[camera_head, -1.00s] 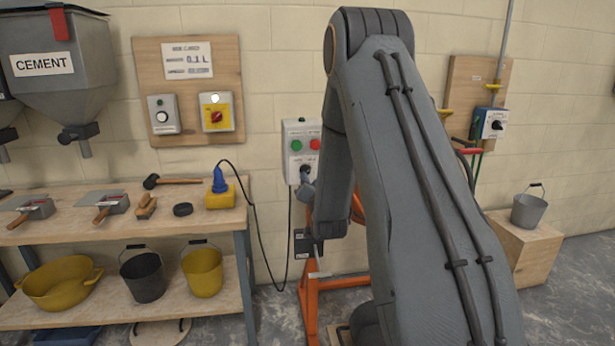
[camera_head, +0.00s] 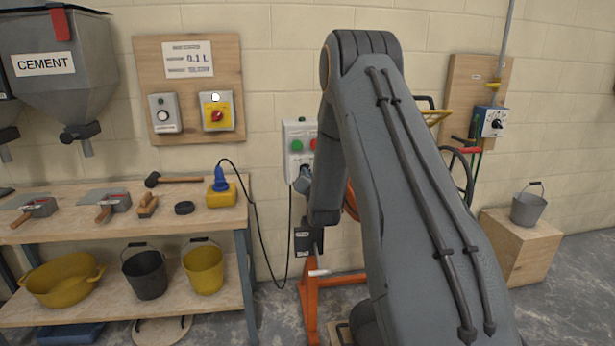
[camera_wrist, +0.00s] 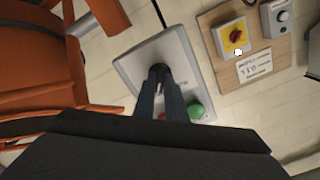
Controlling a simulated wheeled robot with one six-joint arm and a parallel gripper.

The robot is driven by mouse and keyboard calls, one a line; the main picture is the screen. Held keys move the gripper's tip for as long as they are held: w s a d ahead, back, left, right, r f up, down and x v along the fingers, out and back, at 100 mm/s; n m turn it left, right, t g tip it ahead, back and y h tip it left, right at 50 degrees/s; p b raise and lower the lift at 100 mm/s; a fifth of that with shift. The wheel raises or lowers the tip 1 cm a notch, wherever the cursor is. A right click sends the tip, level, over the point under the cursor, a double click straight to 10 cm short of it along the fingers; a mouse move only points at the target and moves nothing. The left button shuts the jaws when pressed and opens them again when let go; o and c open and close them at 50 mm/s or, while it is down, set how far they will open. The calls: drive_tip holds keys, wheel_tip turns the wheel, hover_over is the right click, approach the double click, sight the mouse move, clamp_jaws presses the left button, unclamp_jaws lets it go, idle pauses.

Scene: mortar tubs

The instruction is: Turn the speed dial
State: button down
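The grey control box (camera_head: 291,130) hangs on the wall, with a green button (camera_head: 296,146) and a red button (camera_head: 313,144). In the wrist view the box (camera_wrist: 187,55) fills the middle, with the green button (camera_wrist: 196,110) near my fingers. The black speed dial (camera_wrist: 160,69) sits between my fingertips. My gripper (camera_wrist: 160,78) has one finger on each side of it and looks shut on it. In the head view my gripper (camera_head: 303,180) is at the lower part of the box, and the dial is hidden there.
An orange frame (camera_head: 309,305) stands below and beside the box. A wooden board (camera_head: 145,75) to the left carries a grey dial box (camera_head: 164,113) and a yellow switch with a red knob (camera_head: 216,112). A blue box (camera_head: 492,122) hangs at right.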

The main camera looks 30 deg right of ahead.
drive_tip(key=shift+n+b, duration=0.3)
drive_tip(key=n+b, duration=0.7)
drive_tip(key=n, duration=0.6)
drive_tip(key=shift+b, duration=0.4)
drive_tip(key=shift+n, duration=0.3)
drive_tip(key=c, duration=1.8)
unclamp_jaws()
